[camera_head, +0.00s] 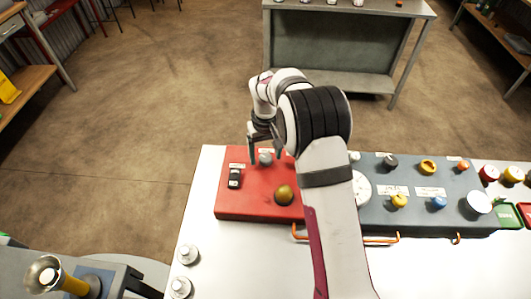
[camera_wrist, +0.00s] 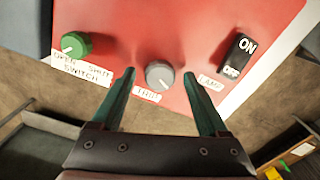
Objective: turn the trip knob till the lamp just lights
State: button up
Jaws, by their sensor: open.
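The trip knob (camera_wrist: 160,74) is a round grey knob with a pale pointer line, on a red panel (camera_wrist: 140,20). A label reading TRIP (camera_wrist: 147,95) is beside it. The knob also shows in the head view (camera_head: 265,160). My gripper (camera_wrist: 159,76) is open, with one finger on each side of the knob and a visible gap on both sides. It also shows over the panel in the head view (camera_head: 265,154). A dull amber dome (camera_head: 284,194), seemingly the lamp, looks unlit; it is outside the wrist view.
A black ON/OFF rocker (camera_wrist: 238,56) by a LAMP label and a green OPEN/SHUT knob (camera_wrist: 76,45) flank the trip knob. A grey-blue panel (camera_head: 420,217) with several knobs stands to the right. My arm hides part of both panels.

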grip_shut()
dwell(0.4)
jog(key=shift+m, duration=2.8)
grip_release()
